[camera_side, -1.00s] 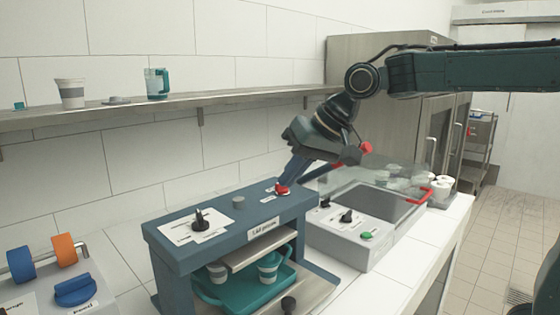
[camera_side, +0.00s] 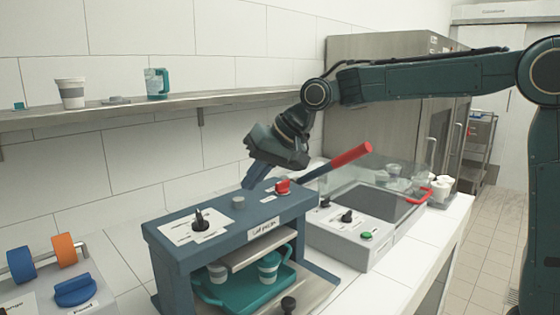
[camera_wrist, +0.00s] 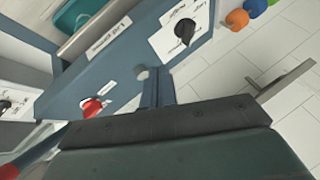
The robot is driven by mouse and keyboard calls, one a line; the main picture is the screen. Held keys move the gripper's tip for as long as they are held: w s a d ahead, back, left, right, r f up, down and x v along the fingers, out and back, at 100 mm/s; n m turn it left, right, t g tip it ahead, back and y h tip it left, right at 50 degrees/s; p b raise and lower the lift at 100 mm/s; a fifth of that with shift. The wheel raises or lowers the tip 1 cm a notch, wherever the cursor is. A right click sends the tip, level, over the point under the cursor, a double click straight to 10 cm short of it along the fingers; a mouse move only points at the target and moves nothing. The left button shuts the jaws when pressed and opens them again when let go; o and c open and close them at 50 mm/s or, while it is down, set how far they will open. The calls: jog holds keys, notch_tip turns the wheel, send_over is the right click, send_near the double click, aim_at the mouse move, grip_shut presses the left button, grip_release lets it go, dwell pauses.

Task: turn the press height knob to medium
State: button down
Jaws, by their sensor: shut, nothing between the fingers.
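The lid press (camera_side: 160,242) is a blue machine on the counter. A black pointer knob (camera_side: 199,219) sits on a white labelled plate at the left of its top; the label is too small to read. The knob also shows in the wrist view (camera_wrist: 186,31), upper right. A short grey cylinder (camera_side: 238,202) stands right of the plate. My gripper (camera_side: 246,186) is shut and empty, tilted down, above the back of the press near this cylinder. It is apart from the black knob, to its right. In the wrist view my fingers (camera_wrist: 154,76) point towards the press top.
A red part (camera_side: 283,187) and a red-handled lever (camera_side: 347,157) are at the press's right. A teal tray (camera_side: 245,292) with cups sits inside the press. A grey machine (camera_side: 355,235) stands right; orange and blue dials are left. A wall shelf (camera_side: 200,100) runs behind.

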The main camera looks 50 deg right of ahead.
aim_at(200, 219)
jog(key=x, duration=0.8)
jog(key=shift+w+a+r, duration=0.1)
jog(key=shift+w+a, duration=0.05)
jog(key=shift+a, duration=0.35)
jog(key=shift+w+a+r, duration=0.1)
jog(key=shift+w+a, duration=0.05)
jog(key=shift+a, duration=0.35)
jog(key=shift+w+a, duration=0.35)
jog(key=shift+a, duration=0.4)
jog(key=shift+w+n+g+y, duration=0.2)
jog(key=shift+n+y, duration=0.1)
jog(key=shift+n, duration=0.3)
jog(key=shift+w+n+g+y, duration=0.2)
jog(key=shift+n+y, duration=0.1)
jog(key=shift+n, duration=0.3)
jog(key=shift+w+d+n+g+y, duration=0.1)
jog(key=shift+w+n+g+y, duration=0.3)
jog(key=shift+n, duration=0.6)
jog(key=n+g, duration=0.1)
jog(key=n+g+y, duration=0.1)
jog(key=n, duration=0.1)
jog(key=shift+w+f, duration=0.1)
jog(key=shift+w, duration=0.2)
jog(key=shift+w+a, duration=0.2)
jog(key=shift+a, duration=0.1)
jog(key=shift+s, duration=0.15)
